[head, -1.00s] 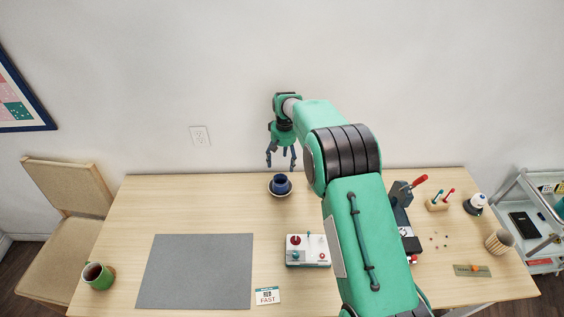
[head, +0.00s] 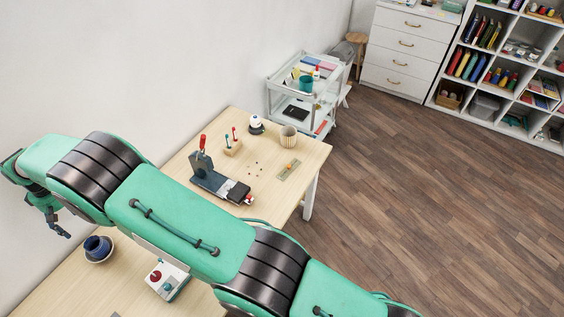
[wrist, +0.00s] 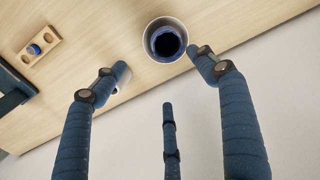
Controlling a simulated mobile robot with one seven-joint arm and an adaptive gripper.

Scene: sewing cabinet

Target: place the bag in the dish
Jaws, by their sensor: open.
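In the wrist view a pale round rim (wrist: 148,46) surrounds the dark blue thing (wrist: 167,43), just beyond my fingertips. No other thing is clearly a bag. My gripper (head: 62,228) is open and empty, above the table by the wall. Its fingers (wrist: 168,85) are spread in the wrist view.
A white control box with a red knob (head: 166,279) stands near the dish. A dark press (head: 215,183), pen block (head: 232,148), white bottle (head: 256,125) and ribbed cup (head: 288,136) stand farther right. A wooden block (wrist: 40,46) lies left in the wrist view. My arm hides much of the table.

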